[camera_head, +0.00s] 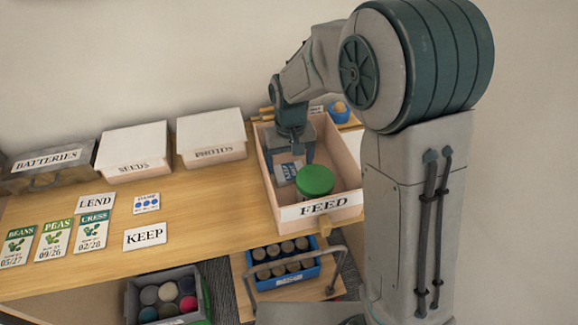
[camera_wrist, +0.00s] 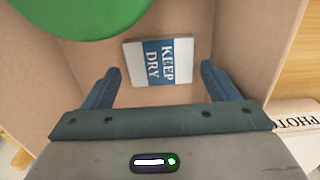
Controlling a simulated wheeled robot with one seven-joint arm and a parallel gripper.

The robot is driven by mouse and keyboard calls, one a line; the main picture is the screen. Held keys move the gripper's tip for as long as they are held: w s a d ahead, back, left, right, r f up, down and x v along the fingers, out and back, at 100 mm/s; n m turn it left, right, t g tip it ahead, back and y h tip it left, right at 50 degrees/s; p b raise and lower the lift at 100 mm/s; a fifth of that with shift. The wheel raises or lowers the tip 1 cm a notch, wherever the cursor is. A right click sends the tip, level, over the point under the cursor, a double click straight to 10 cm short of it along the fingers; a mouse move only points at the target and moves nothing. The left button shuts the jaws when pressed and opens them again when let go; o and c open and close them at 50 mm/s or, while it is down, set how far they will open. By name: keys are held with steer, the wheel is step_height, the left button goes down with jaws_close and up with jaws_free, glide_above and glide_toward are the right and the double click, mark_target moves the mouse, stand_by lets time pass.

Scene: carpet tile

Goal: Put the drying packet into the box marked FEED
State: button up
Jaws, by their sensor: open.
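The drying packet (camera_wrist: 160,62), white with a blue band reading KEEP DRY, lies flat on the floor of the box marked FEED (camera_head: 311,208). In the head view the packet (camera_head: 288,171) shows partly, beneath my gripper and behind a jar with a green lid (camera_head: 315,180). My gripper (camera_head: 296,155) is inside the box above the packet. In the wrist view its two fingers (camera_wrist: 158,82) are spread, with nothing between them, and the packet lies just beyond the fingertips. The green lid (camera_wrist: 80,12) fills the upper left there.
Seed packets (camera_head: 57,238) and LEND (camera_head: 95,203) and KEEP (camera_head: 145,236) cards lie on the table. A blue crate (camera_head: 286,270) and a grey bin (camera_head: 167,296) are below.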

mark_target(292, 173)
step_height(292, 173, up, 10)
steer(key=f, duration=0.1)
steer(key=shift+m+t, duration=0.6)
steer(key=shift+m, duration=0.1)
steer(key=s+d+r, duration=0.1)
steer(key=s+d, duration=0.1)
steer(key=s+d+r, duration=0.1)
steer(key=s+d, duration=0.1)
steer(key=d, duration=0.1)
steer(key=s+d+r, duration=0.1)
steer(key=s+d, duration=0.2)
steer(key=shift+d+r, duration=0.2)
steer(key=shift+r, duration=0.1)
steer(key=s+d+f+m+t, duration=0.1)
steer(key=s+d+f, duration=0.1)
steer(key=s+d, duration=0.5)
steer(key=shift+s+m+t, duration=0.4)
steer(key=shift+s, duration=1.95)
